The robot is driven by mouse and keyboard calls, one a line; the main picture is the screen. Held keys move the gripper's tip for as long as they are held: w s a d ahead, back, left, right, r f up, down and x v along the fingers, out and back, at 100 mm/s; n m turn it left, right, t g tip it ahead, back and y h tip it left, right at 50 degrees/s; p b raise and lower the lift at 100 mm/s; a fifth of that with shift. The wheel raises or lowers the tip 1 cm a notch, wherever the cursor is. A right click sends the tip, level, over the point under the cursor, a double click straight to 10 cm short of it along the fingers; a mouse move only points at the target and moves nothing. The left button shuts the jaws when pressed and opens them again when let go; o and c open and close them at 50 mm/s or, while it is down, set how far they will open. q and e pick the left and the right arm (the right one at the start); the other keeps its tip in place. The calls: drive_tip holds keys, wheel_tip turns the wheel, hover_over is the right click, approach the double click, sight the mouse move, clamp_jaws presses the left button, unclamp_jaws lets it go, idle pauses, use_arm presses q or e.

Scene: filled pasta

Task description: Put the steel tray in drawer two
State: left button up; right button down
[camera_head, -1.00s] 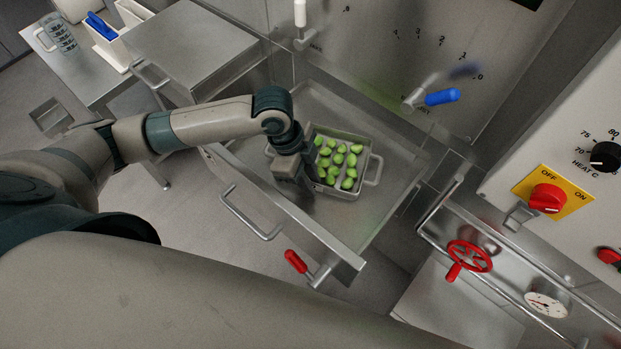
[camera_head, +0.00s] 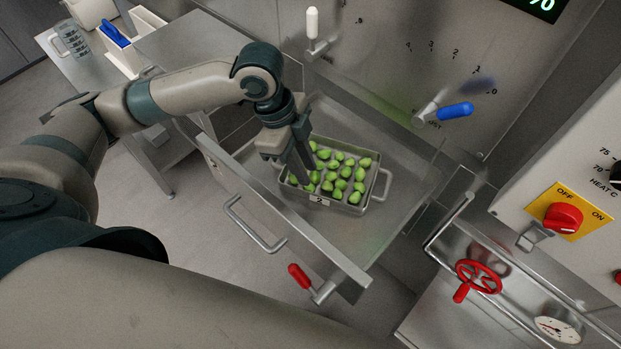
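The steel tray (camera_head: 352,208) sits in the pulled-out drawer (camera_head: 400,215). It holds several green filled pasta pieces (camera_head: 340,172) and has a small label reading 2 on its front side. A wire handle shows at its right end. My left gripper (camera_head: 300,178) points down at the tray's left end, with a dark finger in front of the left pasta pieces. The arm and gripper hide the left handle, and I cannot tell if the fingers touch the tray. My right gripper is not in view.
The drawer has a bar handle (camera_head: 252,225) and a red-gripped lever (camera_head: 300,277) on its front. A blue-handled lever (camera_head: 455,111), a red handwheel (camera_head: 478,278) and a red switch (camera_head: 563,217) are to the right. A steel table (camera_head: 190,45) stands at the upper left.

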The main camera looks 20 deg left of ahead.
use_arm(q)
drive_tip(key=shift+v, duration=0.9)
drive_tip(key=shift+r, duration=0.1)
